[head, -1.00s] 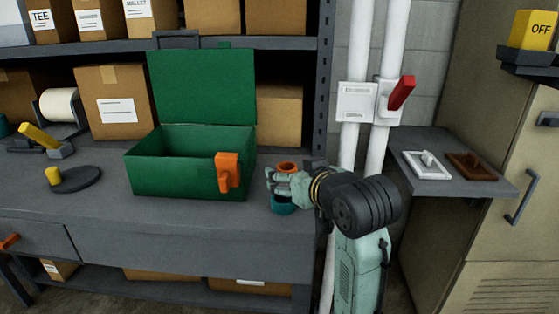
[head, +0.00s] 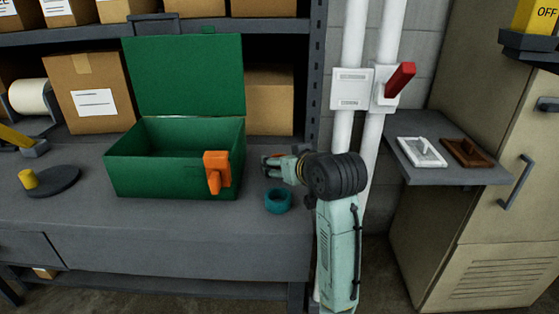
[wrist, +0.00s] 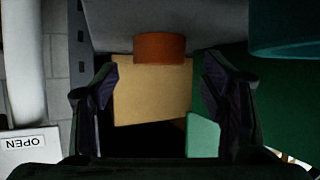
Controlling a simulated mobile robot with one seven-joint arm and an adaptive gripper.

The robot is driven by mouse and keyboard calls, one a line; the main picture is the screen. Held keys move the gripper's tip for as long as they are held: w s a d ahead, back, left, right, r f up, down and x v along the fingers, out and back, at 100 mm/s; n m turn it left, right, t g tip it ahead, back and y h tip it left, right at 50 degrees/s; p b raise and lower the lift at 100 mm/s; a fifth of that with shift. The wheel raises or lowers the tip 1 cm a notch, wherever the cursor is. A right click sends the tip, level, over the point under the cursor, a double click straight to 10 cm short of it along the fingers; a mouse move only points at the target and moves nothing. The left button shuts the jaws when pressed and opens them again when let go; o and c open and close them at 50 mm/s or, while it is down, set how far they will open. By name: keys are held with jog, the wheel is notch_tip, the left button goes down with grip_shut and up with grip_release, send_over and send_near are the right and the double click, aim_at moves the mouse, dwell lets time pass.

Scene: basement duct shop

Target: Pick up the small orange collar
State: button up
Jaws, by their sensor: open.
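The small orange collar (wrist: 160,47) shows in the wrist view at the top middle, resting against the grey bench surface, which appears at the top of that upside-down picture. My gripper (wrist: 159,80) is open and empty, with its two dark fingers apart on either side of the collar's line. The collar is beyond the fingertips and not between the pads. In the head view my gripper (head: 270,167) is low over the bench, right of the green box, and the collar is hidden there behind it.
A teal ring (head: 278,201) sits on the bench just in front of my gripper. The open green box (head: 170,180) with an orange latch (head: 216,172) stands close at left. White pipes (head: 343,140) and a red lever (head: 400,80) rise at right.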

jog(key=shift+x, duration=1.5)
jog(key=shift+c, duration=0.2)
jog(key=c, duration=1.1)
jog(key=shift+o, duration=0.2)
jog(key=shift+r, duration=0.15)
